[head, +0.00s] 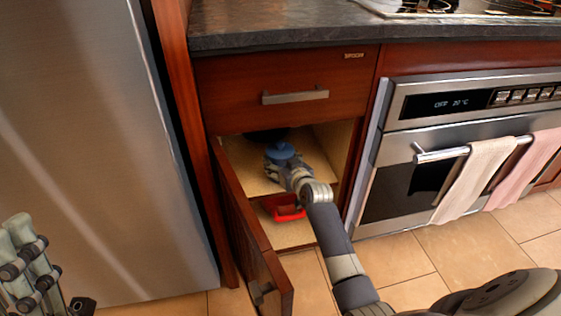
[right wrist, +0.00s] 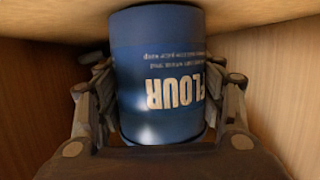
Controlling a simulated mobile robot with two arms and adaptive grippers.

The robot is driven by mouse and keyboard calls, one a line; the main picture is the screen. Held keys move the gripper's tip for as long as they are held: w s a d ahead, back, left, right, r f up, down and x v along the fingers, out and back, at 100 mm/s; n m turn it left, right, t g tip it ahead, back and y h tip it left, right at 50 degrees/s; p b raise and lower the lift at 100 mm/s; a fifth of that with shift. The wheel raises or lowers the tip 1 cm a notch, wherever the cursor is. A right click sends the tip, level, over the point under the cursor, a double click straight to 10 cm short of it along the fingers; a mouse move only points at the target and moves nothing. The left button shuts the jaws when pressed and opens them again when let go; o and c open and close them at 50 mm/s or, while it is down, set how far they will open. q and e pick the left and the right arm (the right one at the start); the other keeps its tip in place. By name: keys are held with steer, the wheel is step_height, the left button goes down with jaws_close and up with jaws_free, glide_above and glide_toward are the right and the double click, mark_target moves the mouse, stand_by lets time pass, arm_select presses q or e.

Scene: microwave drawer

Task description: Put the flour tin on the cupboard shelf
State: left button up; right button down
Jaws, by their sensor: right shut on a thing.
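The blue flour tin (head: 281,151) is inside the open cupboard, above its upper shelf (head: 250,180). In the right wrist view the tin (right wrist: 158,75) fills the middle, its FLOUR lettering upside down. My right gripper (head: 278,163) is shut on the tin, with a finger on each side of it (right wrist: 160,105). Whether the tin's base touches the shelf cannot be told. My left gripper (head: 25,262) is at the lower left edge of the head view, away from the cupboard; its fingertips do not show clearly.
The cupboard door (head: 248,225) stands open on the left of the opening. A closed drawer (head: 290,85) is just above. A red object (head: 289,213) lies in the lower compartment. The oven (head: 400,185) with hanging towels is at right, the fridge (head: 90,150) at left.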

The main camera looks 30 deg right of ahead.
steer(key=shift+f, duration=0.15)
steer(key=shift+c, duration=1.7)
jaws_free()
steer(key=shift+s, duration=0.1)
steer(key=d+v, duration=0.1)
steer(key=v, duration=1)
steer(key=shift+s+a, duration=0.35)
steer(key=shift+a, duration=0.15)
